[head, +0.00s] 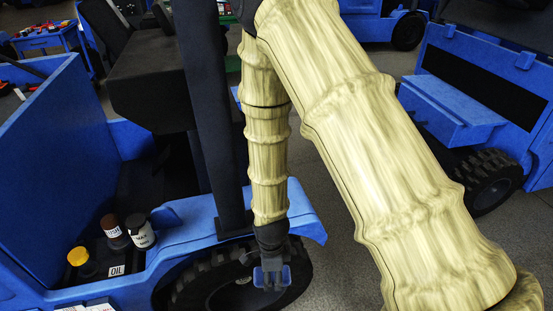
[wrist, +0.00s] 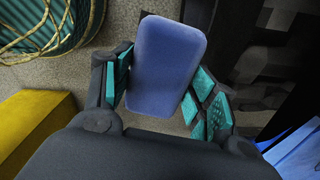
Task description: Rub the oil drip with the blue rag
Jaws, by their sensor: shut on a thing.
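The blue rag (wrist: 166,62) looks like a rounded blue pad between the teal-padded fingers of my gripper (wrist: 163,82) in the wrist view. My gripper is shut on it. In the head view my gripper (head: 271,270) hangs low at the end of my arm, and the blue rag (head: 286,274) shows at its fingers. They are in front of the black tyre of the blue vehicle. I cannot make out the oil drip in either view. A yellow cap (head: 78,257) stands beside a small OIL label (head: 117,270) in the vehicle's open bay.
The blue vehicle (head: 177,238) has a black tyre (head: 181,293) close by my gripper. A brown-capped bottle (head: 113,231) and a black-capped bottle (head: 140,231) stand in its bay. A yellow block (wrist: 36,125) and a teal basket with rope (wrist: 45,30) are on the floor.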

